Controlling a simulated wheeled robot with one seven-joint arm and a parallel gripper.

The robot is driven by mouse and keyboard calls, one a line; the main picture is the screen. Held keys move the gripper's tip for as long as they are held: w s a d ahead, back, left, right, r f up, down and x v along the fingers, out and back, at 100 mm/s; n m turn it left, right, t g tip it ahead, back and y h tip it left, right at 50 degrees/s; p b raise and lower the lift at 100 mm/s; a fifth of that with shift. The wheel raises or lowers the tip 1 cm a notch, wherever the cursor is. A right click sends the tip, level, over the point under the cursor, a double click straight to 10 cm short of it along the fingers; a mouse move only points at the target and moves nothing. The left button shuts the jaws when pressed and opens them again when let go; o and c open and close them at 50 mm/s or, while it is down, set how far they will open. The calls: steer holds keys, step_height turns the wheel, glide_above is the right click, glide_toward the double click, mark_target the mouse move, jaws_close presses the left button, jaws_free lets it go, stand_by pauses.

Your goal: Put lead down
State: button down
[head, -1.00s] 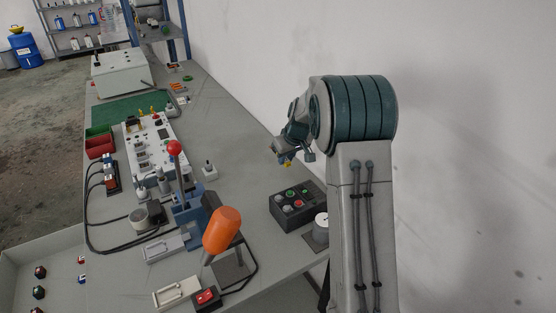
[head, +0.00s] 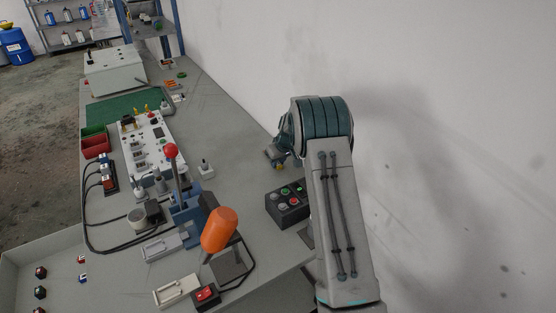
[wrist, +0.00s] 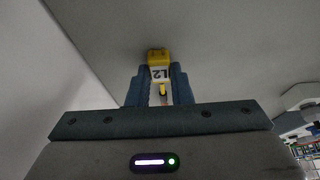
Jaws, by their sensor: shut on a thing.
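The lead (wrist: 159,56) is a yellow plug with a white label reading L2. In the wrist view it sits between the two blue fingers of my gripper (wrist: 160,78), which is shut on it. Its yellow end sticks out past the fingertips, against a plain grey surface. In the head view my gripper (head: 273,158) is at the right side of the bench, near the wall, with a small yellow spot of the lead at its lower end. My arm hides part of this area. I cannot tell whether the lead touches the bench.
A black button box (head: 289,207) is on the bench below my gripper. A small post on a white base (head: 206,171) stands to the left. A blue lever press (head: 184,205) and an orange-handled tool (head: 219,230) stand further left. Bare grey bench (head: 235,150) lies left of my gripper.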

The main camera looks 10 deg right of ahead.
steer(key=c, duration=1.3)
jaws_free()
steer(key=s+a+r+b, duration=0.1)
steer(key=s+r, duration=0.5)
steer(key=r, duration=0.2)
steer(key=s+r+b, duration=0.1)
steer(key=s+r, duration=0.6)
steer(key=r, duration=0.2)
steer(key=s+a+m, duration=0.2)
steer(key=s, duration=1.4)
steer(key=s+a+r+m+g+h, duration=0.1)
steer(key=s+a, duration=0.1)
steer(key=s, duration=1.4)
steer(key=shift+r+m, duration=0.3)
steer(key=shift+m, duration=0.1)
